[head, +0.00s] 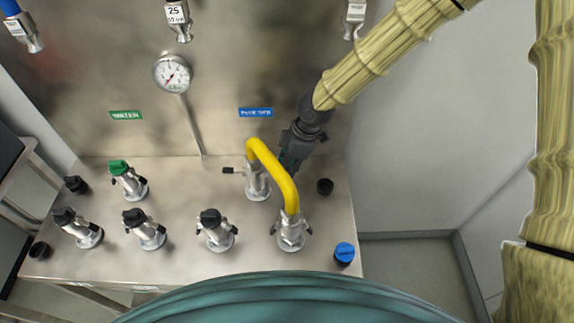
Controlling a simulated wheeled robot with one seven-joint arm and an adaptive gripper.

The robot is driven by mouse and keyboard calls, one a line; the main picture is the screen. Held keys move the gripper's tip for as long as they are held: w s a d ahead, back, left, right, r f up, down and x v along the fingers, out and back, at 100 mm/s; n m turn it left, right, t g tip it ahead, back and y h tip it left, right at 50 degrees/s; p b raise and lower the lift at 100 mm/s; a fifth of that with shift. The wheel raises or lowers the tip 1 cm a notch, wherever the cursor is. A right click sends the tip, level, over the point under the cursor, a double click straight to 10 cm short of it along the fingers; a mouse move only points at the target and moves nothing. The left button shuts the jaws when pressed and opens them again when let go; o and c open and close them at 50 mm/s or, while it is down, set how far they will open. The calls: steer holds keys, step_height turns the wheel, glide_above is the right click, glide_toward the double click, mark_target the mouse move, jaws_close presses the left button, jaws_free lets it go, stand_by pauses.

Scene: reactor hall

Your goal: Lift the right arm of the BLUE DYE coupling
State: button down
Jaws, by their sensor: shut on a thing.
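The BLUE DYE coupling (257,186) is a silver fitting on the steel bench, below a blue label (255,113). One end of a yellow bent hose (275,172) sits on its top. Its left arm (229,170) sticks out sideways to the left. Its right arm is hidden behind the hose and my gripper. My dark gripper (289,163) reaches down from the upper right. Its fingertips are at the coupling's right side, just behind the hose, and are shut on what appears to be the right arm.
The hose's other end sits on a second coupling (291,233) in front. A black cap (325,186) and a blue cap (344,252) are to the right. A gauge (173,73) is on the back panel.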

steer(key=shift+a+r+h+p, duration=0.3)
steer(key=shift+r+h, duration=0.1)
steer(key=shift+h, duration=0.3)
steer(key=shift+r, duration=0.1)
steer(key=c, duration=1.4)
jaws_free()
steer(key=shift+h, duration=0.3)
steer(key=shift+o, duration=0.2)
step_height(320, 180, up, 12)
steer(key=d, duration=0.1)
steer(key=shift+d, duration=0.3)
